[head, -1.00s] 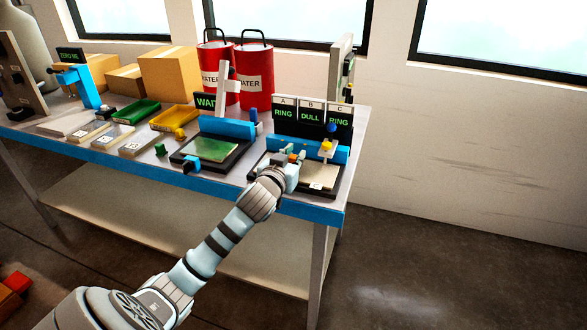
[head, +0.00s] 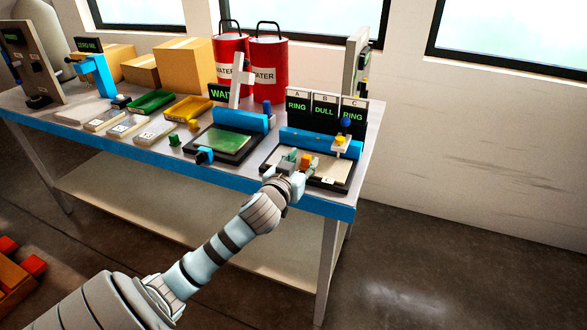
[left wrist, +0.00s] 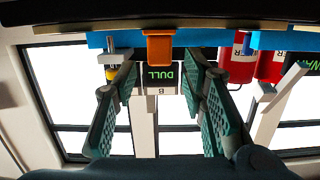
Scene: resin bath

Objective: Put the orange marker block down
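The orange marker block (head: 305,160) stands at the left part of the right-hand black tray (head: 345,186), just beyond my left gripper (head: 296,172). In the left wrist view, which looks upside down, the orange block (left wrist: 159,47) shows between the spread green fingers of my left gripper (left wrist: 161,72). There are visible gaps between the block and both fingers. The block seems to rest on the tan surface, though its contact is partly hidden in the head view. My right gripper is in neither view.
A yellow-and-white piece (head: 340,145) stands to the right. A second tray with a green panel (head: 220,140) lies to the left. Red water buckets (head: 268,70) stand behind.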

